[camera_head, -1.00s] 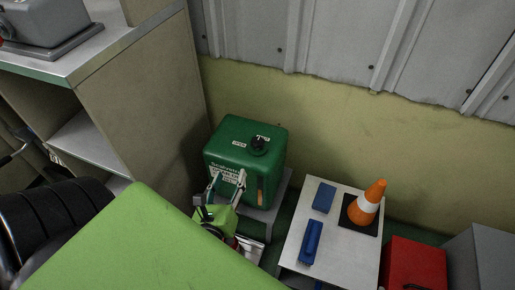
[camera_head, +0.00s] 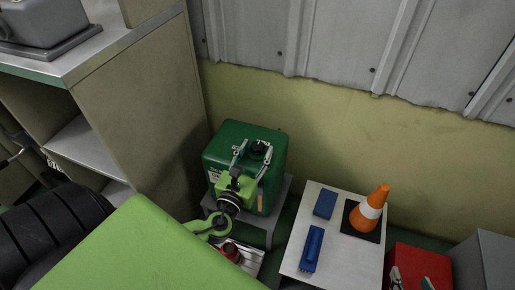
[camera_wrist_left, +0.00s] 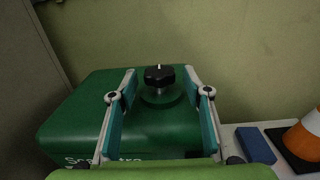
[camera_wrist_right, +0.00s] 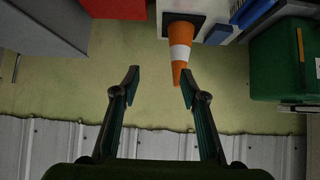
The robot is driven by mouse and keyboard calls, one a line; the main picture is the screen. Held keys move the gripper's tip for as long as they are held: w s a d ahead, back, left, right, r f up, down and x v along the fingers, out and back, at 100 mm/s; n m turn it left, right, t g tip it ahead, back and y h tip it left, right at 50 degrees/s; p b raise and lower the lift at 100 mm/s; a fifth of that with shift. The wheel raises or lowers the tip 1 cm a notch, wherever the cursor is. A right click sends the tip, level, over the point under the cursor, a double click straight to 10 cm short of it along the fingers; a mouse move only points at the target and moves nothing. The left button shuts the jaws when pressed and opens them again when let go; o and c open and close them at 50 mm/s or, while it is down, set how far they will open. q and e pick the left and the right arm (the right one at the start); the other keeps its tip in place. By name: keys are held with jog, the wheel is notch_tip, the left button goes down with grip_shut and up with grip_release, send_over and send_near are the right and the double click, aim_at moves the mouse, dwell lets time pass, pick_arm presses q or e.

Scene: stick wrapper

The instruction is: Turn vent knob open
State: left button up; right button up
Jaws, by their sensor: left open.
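A green container (camera_head: 225,138) stands against the wall, with a black vent knob (camera_head: 258,147) on its top. In the left wrist view the knob (camera_wrist_left: 159,76) is upright on a short stem, with a small white mark on it. My left gripper (camera_head: 254,150) is open over the container top. Its fingers (camera_wrist_left: 159,78) are on either side of the knob, with visible gaps and no contact. My right gripper (camera_wrist_right: 160,76) is open and empty, and its fingertips (camera_head: 412,281) show at the lower right of the head view. The knob labels are mostly hidden behind my left gripper.
A white table (camera_head: 337,240) right of the container holds blue objects (camera_head: 312,248) and an orange cone (camera_head: 370,210). A red box (camera_head: 418,262) and a grey box (camera_head: 482,255) stand further right. A shelf (camera_head: 150,95) is close on the left.

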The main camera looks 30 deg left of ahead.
pick_arm(q)
jog(key=shift+x, duration=0.8)
pick_arm(e)
jog(key=shift+w+a+r, duration=0.15)
jog(key=shift+w+r, duration=0.15)
jog(key=shift+w, duration=0.05)
pick_arm(q)
jog(key=c, duration=1.2)
jog(key=shift+o, duration=0.2)
pick_arm(e)
jog(key=shift+s, duration=0.1)
